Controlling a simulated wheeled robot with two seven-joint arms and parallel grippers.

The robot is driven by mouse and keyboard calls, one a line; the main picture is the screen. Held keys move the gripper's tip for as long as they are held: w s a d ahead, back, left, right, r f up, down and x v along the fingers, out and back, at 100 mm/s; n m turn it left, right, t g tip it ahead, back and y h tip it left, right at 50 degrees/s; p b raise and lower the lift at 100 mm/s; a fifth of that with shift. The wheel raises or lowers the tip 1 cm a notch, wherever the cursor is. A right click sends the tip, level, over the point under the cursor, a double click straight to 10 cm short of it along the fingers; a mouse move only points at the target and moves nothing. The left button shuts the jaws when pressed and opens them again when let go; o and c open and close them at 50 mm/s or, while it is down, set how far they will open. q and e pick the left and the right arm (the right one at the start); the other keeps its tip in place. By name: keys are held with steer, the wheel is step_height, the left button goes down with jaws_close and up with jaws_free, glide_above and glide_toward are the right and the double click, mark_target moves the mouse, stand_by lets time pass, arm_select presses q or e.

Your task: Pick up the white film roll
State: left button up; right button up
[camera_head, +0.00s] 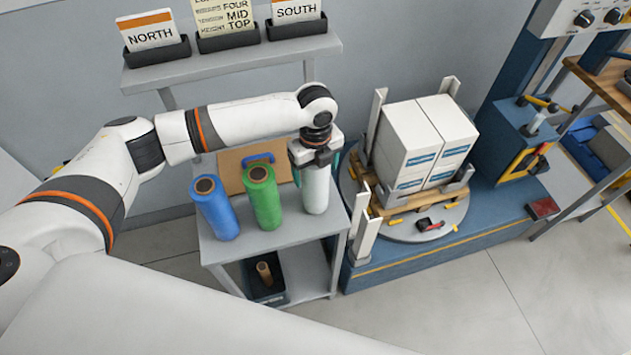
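The white film roll (316,191) stands upright at the right end of the grey table (272,238), to the right of the green roll (263,198) and the blue roll (216,208). My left gripper (317,163) points down right over the white roll and hides its top end. The fingers are at the roll's upper part. I cannot tell whether they press on it or stand apart around it. The roll's base appears to rest on the table. My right gripper is not in view.
A brown board (232,174) stands behind the rolls. A dark bin (266,287) with a cardboard core (264,273) sits on the lower shelf. To the right, white cartons (407,140) stand on a pallet (393,207) on a round turntable (450,225). A sign shelf (235,64) is above.

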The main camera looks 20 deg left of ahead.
arm_select(q)
steer(key=c, duration=1.7)
